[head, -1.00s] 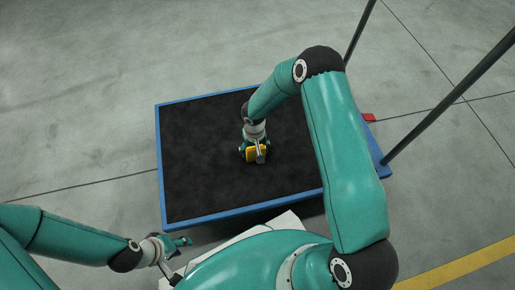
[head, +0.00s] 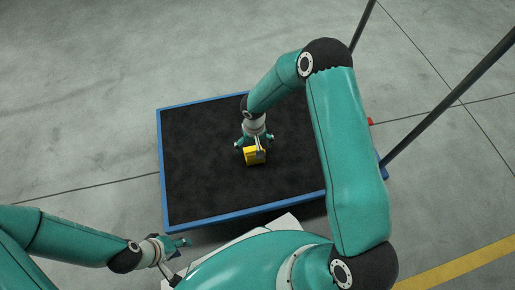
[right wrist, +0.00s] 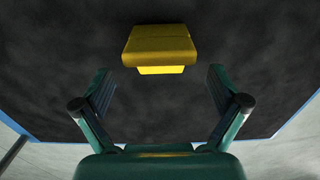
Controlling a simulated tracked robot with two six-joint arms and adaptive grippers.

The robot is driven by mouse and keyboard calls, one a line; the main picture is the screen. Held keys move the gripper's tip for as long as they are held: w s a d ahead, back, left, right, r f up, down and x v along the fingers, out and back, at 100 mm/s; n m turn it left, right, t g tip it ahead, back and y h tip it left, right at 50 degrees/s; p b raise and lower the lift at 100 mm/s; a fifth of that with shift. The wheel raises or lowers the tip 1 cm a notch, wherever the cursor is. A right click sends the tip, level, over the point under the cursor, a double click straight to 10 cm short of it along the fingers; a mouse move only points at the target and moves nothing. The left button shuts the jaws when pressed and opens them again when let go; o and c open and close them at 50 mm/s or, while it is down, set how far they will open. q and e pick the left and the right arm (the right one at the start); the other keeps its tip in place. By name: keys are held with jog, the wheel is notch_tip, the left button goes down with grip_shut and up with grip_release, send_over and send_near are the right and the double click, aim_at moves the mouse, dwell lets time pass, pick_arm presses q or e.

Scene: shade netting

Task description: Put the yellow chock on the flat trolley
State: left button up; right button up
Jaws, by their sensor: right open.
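The yellow chock (head: 251,158) rests on the black deck of the flat trolley (head: 205,150), near the middle. It also shows in the right wrist view (right wrist: 160,45), lying just ahead of the fingertips. My right gripper (head: 255,143) is open and empty right by the chock, its fingers spread wide with the chock apart from them. The open jaws show in the right wrist view (right wrist: 160,82). My left gripper (head: 184,242) is off the trolley's near left edge, and its fingers are too small to judge.
The trolley deck has a blue rim (head: 160,165) and is otherwise bare around the chock. Dark handle posts (head: 440,115) rise at its right side. A small red item (head: 370,121) shows beside the right edge. A yellow line (head: 460,263) crosses the floor at lower right.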

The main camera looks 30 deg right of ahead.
notch_tip(320, 180, up, 6)
jog(key=p, duration=0.2)
jog(key=s+a+f+y, duration=0.2)
jog(key=s+a, duration=0.3)
jog(key=s, duration=0.4)
jog(key=s+a+f+n+y, duration=0.1)
jog(key=s+a, duration=0.4)
jog(key=s, duration=0.5)
jog(key=shift+a+f+t+y, duration=0.25)
jog(key=shift+f+t+y, duration=0.05)
jog(key=shift+f+y, duration=0.25)
jog(key=shift+s, duration=0.1)
jog(key=shift+s, duration=0.1)
